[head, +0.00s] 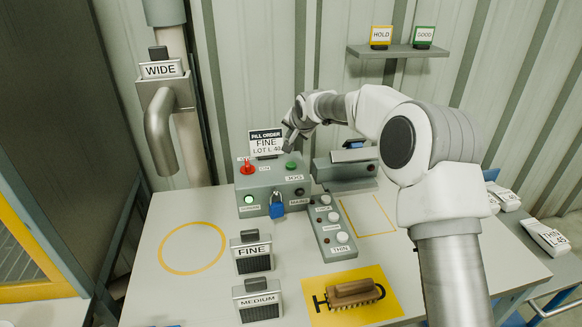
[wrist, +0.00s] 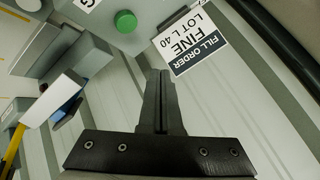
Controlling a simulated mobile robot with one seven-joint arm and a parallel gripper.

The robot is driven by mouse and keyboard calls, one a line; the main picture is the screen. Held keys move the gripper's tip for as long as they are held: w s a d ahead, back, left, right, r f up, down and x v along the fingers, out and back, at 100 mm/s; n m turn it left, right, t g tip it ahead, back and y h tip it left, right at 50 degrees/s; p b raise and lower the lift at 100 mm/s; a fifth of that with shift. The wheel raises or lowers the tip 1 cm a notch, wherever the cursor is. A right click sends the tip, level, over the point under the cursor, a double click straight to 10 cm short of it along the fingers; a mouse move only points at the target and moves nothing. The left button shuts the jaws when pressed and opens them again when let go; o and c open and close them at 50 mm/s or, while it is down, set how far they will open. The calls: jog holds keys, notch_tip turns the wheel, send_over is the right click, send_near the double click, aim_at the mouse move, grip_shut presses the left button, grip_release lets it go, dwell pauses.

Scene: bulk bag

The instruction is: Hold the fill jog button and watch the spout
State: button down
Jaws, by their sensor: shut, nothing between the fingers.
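The green button (head: 291,166) sits on top of a grey control box (head: 243,187), above a JOG label. It also shows in the wrist view (wrist: 126,21), near the top. My gripper (head: 287,138) is above the back of the box, apart from the button. In the wrist view its fingers (wrist: 161,75) are together and empty, and the button lies beyond their tips. A grey bent pipe (head: 160,130), which looks like the spout, hangs at the left below a WIDE plate (head: 162,70). Its outlet end shows no visible flow.
A fill order card (head: 266,142) reading FINE, LOT L 40 stands behind the box, close to my fingers. A red knob (head: 247,167), lit green lamp (head: 249,199) and blue padlock (head: 276,207) are on the box. FINE (head: 252,252) and MEDIUM (head: 257,300) blocks stand in front.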

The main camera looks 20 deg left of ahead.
aim_at(291, 167)
notch_tip(291, 167, down, 7)
jog(key=b, duration=0.4)
dwell(1.9)
jog(key=shift+f+b, duration=0.4)
jog(key=shift+f+b, duration=0.45)
jog(key=shift+f, duration=0.15)
dwell(1.4)
jog(key=shift+r, duration=0.1)
dwell(1.4)
jog(key=shift+r+p, duration=0.45)
jog(key=shift+r, duration=0.45)
jog(key=shift+r+p, duration=1.45)
jog(key=shift+r, duration=1.1)
